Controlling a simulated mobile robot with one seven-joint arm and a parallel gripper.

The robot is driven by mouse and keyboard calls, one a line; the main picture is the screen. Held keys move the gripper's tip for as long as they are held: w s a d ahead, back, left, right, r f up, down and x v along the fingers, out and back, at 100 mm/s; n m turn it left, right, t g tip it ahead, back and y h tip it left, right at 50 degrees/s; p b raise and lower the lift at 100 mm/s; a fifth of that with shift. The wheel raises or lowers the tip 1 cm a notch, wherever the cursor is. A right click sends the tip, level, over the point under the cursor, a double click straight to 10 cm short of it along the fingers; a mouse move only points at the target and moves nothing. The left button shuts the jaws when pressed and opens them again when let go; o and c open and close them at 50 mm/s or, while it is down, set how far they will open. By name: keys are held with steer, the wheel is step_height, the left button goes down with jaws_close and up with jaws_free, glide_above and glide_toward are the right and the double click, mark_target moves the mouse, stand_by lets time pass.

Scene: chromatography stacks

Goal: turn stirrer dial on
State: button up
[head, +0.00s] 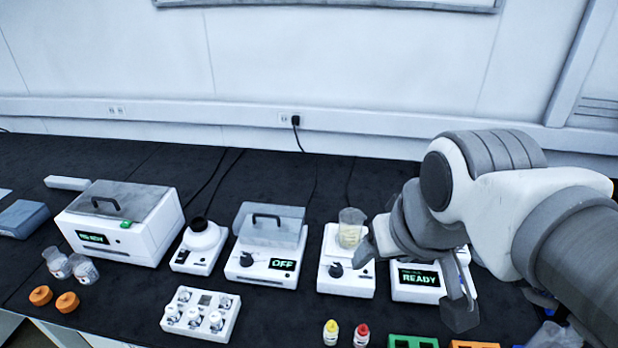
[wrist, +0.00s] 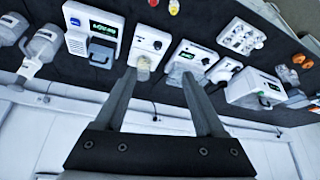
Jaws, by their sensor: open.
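The stirrer (head: 346,284) is a white box with a black dial (head: 335,270) on its front and a beaker of pale yellow liquid (head: 351,229) on top. The dial's setting is too small to read. In the wrist view the stirrer (wrist: 152,34) appears upside down, beyond and between my fingers, with the beaker (wrist: 143,65) nearer to me. My gripper (head: 412,284) is open and empty. In the head view it overlaps the stirrer's right side and the device beside it; its fingers are apart from the dial.
A device reading READY (head: 419,277) stands right of the stirrer, partly behind my gripper. A lidded device reading OFF (head: 282,265) stands left. A vial rack (head: 203,332), yellow-capped and red-capped vials, and green and orange racks lie in front. Black bench (head: 290,320) shows between them.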

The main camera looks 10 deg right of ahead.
steer(key=w+f+n+g, duration=0.1)
steer(key=w+n+g, duration=0.1)
steer(key=w, duration=0.6)
steer(key=n+g+b, duration=0.2)
steer(key=n+g, duration=0.1)
steer(key=n, duration=0.3)
glide_above(337, 267)
step_height(337, 267, down, 14)
step_height(337, 267, down, 17)
steer(key=shift+f+b, duration=0.1)
steer(key=shift+b, duration=0.85)
jaws_close()
